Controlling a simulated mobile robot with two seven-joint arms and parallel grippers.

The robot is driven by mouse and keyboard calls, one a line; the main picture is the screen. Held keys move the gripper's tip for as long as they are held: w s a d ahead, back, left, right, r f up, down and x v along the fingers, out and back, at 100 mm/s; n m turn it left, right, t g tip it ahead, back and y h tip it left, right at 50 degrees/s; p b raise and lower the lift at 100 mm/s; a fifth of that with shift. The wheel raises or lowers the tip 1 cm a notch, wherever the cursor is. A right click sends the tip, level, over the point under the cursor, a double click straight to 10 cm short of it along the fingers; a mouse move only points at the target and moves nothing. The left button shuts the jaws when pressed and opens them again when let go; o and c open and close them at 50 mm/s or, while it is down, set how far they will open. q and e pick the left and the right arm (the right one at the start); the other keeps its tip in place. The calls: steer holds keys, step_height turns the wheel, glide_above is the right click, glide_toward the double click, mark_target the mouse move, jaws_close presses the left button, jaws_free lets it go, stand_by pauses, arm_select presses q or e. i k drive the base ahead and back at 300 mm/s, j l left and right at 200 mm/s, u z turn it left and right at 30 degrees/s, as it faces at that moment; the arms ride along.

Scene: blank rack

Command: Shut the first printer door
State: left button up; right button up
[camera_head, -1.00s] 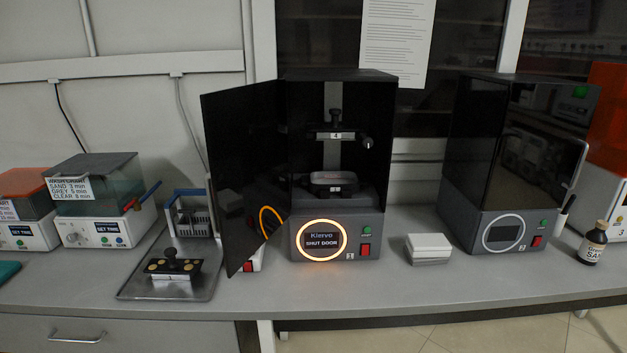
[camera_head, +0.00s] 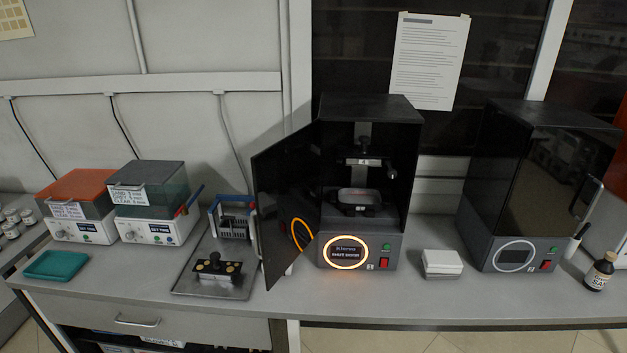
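The first printer (camera_head: 398,253) stands on the bench in the middle of the head view, with a small "1" label and a glowing orange ring around its screen (camera_head: 347,250). The screen text is blurred now; earlier it read "SHUT DOOR". Its black door (camera_head: 283,205) is hinged on the left side and stands wide open, swung out toward the front left. Inside the chamber are a build plate arm (camera_head: 363,162) and a resin vat (camera_head: 359,197). Neither of my grippers is in view.
A second printer (camera_head: 509,256) with its front closed stands to the right. A white box stack (camera_head: 442,264) lies between the printers. A metal tray (camera_head: 205,283) with a black-knobbed plate lies left of the open door. A brown bottle (camera_head: 600,272) stands at the far right.

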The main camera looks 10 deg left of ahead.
mark_target(285, 174)
steer(key=i+j+z, duration=0.1)
steer(key=j+z, duration=0.15)
steer(key=z, duration=0.25)
steer(key=j+z, duration=0.3)
steer(key=z, duration=0.15)
steer(key=j+z, duration=0.4)
steer(key=j, duration=1.2)
steer(key=k+j, duration=0.1)
steer(key=j, duration=0.45)
